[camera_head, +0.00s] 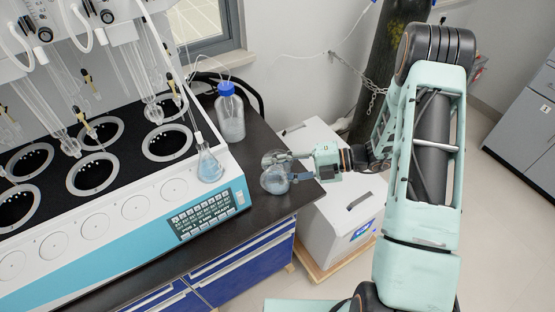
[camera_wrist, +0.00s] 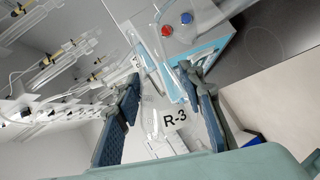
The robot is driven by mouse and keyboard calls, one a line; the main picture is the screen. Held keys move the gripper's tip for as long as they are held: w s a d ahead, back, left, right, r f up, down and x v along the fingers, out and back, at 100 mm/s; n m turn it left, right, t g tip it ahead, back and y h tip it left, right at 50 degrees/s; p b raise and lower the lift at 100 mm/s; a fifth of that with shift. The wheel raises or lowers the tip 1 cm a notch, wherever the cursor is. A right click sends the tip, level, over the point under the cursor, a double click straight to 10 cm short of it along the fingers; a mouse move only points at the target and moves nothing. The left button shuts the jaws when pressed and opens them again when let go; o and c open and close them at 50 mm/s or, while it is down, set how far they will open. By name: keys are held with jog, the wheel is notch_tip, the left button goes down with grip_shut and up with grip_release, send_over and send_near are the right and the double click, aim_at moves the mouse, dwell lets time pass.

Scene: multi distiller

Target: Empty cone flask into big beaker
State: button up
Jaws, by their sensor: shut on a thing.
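In the head view, a cone-shaped glass flask (camera_head: 210,166) with pale blue liquid stands at the machine's front right corner, under a thin glass tube. A round clear glass vessel (camera_head: 274,181) with pale bluish contents is at the bench's right end, right at my gripper (camera_head: 283,166). My gripper is shut on clear glass there, apart from the cone-shaped flask. I cannot tell whether the held vessel is a flask or the big beaker. In the wrist view, faint clear glass (camera_wrist: 150,121) shows between the fingers of my gripper (camera_wrist: 160,92); its outline is hard to make out.
A blue-capped bottle (camera_head: 230,112) stands behind the flask. The white distiller (camera_head: 122,215) with round heater wells fills the left. A white box (camera_head: 335,207) stands right of the dark bench (camera_head: 262,143). The wrist view shows red (camera_wrist: 166,30) and blue (camera_wrist: 186,18) buttons.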

jog(key=shift+r, duration=0.1)
jog(key=f+b, duration=0.1)
jog(key=f+n+b, duration=0.1)
jog(key=b, duration=0.1)
jog(key=shift+s+b, duration=0.25)
jog(key=shift+b, duration=0.05)
jog(key=shift+s+f+n+t+b, duration=0.1)
jog(key=shift+f+n+t+b, duration=0.35)
jog(key=shift+b, duration=0.4)
jog(key=shift+r+n+b, duration=0.25)
jog(key=shift+n+b, duration=0.1)
jog(key=shift+b, duration=0.15)
jog(key=shift+r, duration=0.45)
jog(key=shift+n+t, duration=0.3)
jog(key=shift+t, duration=0.05)
